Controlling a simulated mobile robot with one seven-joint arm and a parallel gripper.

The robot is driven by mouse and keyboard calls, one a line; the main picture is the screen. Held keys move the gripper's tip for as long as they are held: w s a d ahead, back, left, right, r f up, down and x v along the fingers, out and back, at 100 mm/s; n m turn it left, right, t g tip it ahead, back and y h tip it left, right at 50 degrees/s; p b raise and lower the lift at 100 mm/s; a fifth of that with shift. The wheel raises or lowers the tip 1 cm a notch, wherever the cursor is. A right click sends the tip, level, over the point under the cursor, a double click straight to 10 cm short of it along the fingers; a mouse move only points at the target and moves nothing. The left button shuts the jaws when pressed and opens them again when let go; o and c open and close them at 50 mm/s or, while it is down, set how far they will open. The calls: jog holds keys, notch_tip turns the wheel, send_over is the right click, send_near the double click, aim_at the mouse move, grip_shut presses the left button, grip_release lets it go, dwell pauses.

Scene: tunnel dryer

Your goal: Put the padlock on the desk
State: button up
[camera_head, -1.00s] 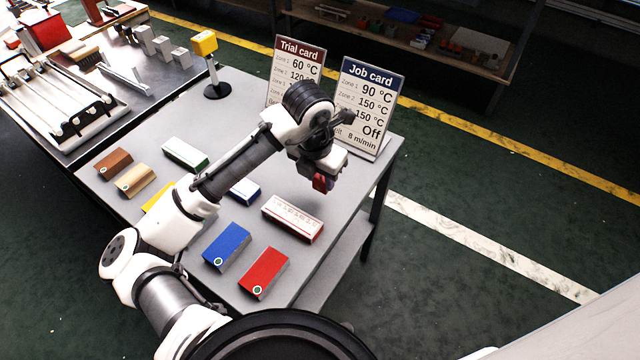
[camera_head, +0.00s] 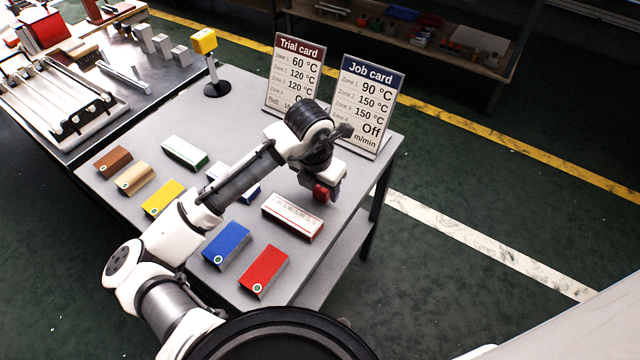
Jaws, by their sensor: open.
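The desk is probably the grey table (camera_head: 185,232) under my arm. My gripper (camera_head: 323,194) hangs over the right part of this table, pointing down, and is open. A small red piece (camera_head: 320,192) shows at its fingertips. I cannot tell whether it is the padlock or part of the gripper, or whether it touches the tabletop. No other thing in view can be told as a padlock.
Several coloured blocks lie on the table, among them a blue one (camera_head: 228,243), a red one (camera_head: 264,270) and a white-red one (camera_head: 292,216). The Trial card (camera_head: 294,72) and Job card (camera_head: 366,105) stand behind my gripper. A yellow-topped post (camera_head: 204,42) stands at the back left.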

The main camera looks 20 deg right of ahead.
jog(key=shift+r, duration=0.1)
jog(key=shift+r+p, duration=0.25)
jog(key=shift+p, duration=0.1)
notch_tip(320, 180, up, 12)
jog(key=s+a+b, duration=0.1)
jog(key=shift+a+f, duration=0.2)
jog(key=shift+a, duration=0.05)
